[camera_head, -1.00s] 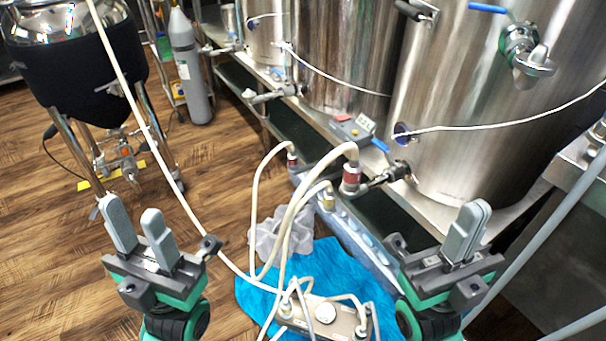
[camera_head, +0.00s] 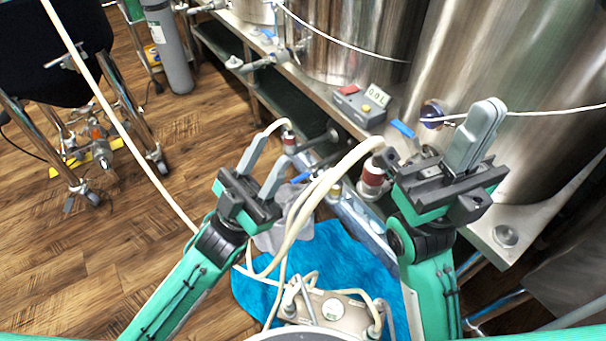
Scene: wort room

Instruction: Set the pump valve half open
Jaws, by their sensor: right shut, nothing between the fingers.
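A small blue lever (camera_head: 303,175) shows beside the hose ends low under the bench, just right of my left gripper. A larger blue lever (camera_head: 402,128) stands at the foot of the right kettle, by the red-collared hose fitting (camera_head: 374,175). I cannot tell which belongs to the pump valve, nor its setting. My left gripper (camera_head: 276,147) is open and empty, its fingers near the small red-collared hose fitting (camera_head: 289,142); touching cannot be told. My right gripper (camera_head: 490,104) is shut and empty in front of the right kettle and hides part of the fittings.
A control box (camera_head: 360,104) with a display sits on the bench edge.

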